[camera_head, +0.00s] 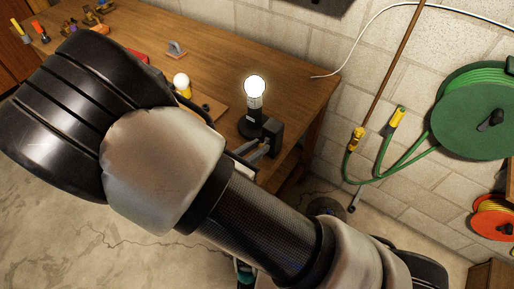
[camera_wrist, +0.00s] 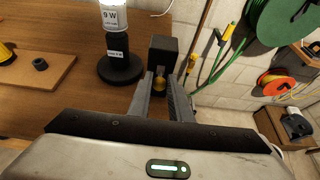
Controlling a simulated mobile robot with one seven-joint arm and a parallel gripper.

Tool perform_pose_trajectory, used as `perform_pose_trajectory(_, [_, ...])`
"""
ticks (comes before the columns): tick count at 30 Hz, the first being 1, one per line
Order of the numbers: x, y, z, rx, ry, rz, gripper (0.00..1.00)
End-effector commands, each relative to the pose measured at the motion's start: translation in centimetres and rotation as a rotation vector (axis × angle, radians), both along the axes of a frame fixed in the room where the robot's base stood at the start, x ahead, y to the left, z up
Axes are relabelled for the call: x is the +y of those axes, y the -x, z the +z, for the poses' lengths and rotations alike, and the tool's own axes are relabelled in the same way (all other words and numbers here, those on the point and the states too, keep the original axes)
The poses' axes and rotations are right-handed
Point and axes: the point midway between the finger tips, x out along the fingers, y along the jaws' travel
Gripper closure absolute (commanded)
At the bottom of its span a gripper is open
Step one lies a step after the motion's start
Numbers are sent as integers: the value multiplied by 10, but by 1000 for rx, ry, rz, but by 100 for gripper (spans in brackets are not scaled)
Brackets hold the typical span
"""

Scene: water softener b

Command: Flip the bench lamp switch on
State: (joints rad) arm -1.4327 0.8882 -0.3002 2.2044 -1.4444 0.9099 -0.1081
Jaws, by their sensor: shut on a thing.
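The bench lamp (camera_head: 253,118) stands upright on the wooden bench near its right end. Its bulb (camera_head: 255,87) glows bright white. The lamp's black round base and lower bulb also show in the wrist view (camera_wrist: 119,67). Right of the lamp is a dark switch box (camera_wrist: 162,55) with a brass-coloured switch lever (camera_wrist: 187,87) on its near face. My gripper (camera_wrist: 165,84) is at the front of this box, its two fingers close together around the lever. In the head view my gripper (camera_head: 258,149) reaches the box (camera_head: 272,131) from the lower left. The fingers partly hide the lever.
On the wooden bench (camera_head: 215,60) lie a board (camera_wrist: 38,79), a small dark ring (camera_wrist: 40,64) and several tools at the far left. A green hose reel (camera_head: 480,110) and hoses hang on the block wall at right. My arm crosses the foreground.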

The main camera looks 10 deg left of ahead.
Motion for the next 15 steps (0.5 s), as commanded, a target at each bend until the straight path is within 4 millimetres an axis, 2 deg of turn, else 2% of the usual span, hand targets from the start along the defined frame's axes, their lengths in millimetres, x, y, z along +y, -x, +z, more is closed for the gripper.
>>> perform_pose_trajectory(15, [0, -3, 12, -6, 0, 0, 95])
